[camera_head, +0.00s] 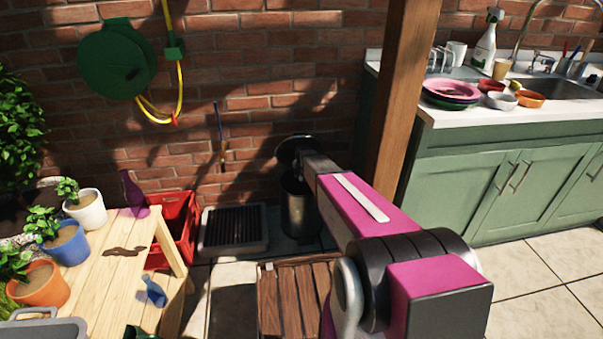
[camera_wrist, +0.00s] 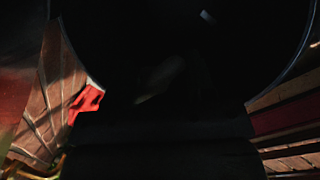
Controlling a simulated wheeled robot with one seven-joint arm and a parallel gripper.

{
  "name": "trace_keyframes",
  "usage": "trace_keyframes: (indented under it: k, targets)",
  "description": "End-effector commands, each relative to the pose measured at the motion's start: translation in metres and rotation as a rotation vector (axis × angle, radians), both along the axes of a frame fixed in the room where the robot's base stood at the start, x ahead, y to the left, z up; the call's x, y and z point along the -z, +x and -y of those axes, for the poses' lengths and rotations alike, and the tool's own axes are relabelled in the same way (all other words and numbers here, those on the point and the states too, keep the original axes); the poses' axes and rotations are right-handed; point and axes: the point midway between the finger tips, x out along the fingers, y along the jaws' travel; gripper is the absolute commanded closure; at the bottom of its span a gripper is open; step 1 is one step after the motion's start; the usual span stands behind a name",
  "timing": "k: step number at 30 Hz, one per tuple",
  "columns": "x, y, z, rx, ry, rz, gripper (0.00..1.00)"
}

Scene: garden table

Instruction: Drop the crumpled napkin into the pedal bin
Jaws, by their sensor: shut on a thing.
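The pedal bin (camera_head: 298,212) is a dark metallic cylinder on the floor against the brick wall. Its round lid (camera_head: 293,148) stands raised at the back. My arm reaches forward to it, and my gripper (camera_head: 309,168) is at the bin's mouth, in front of the lid. The fingertips are hidden in the head view. A large, very dark round shape fills most of the wrist view, with only faint lighter patches in it. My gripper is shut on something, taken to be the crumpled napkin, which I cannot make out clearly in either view.
A red crate (camera_head: 178,225) and a dark grated tray (camera_head: 233,229) stand left of the bin. A wooden slatted crate (camera_head: 290,290) is in front. A wooden post (camera_head: 402,90) and green sink cabinet (camera_head: 490,175) are on the right. A potting table (camera_head: 110,265) is at the left.

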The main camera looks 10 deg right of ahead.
Motion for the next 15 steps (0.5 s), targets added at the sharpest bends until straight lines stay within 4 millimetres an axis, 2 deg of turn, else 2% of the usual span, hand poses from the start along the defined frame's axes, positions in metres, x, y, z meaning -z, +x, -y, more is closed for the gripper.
trace_keyframes:
  k: [7, 15]
  targets:
    - [0.020, 0.001, 0.000, 0.000, 0.001, -0.001, 0.72]
    - [0.026, 0.000, 0.000, 0.000, 0.000, 0.000, 0.72]
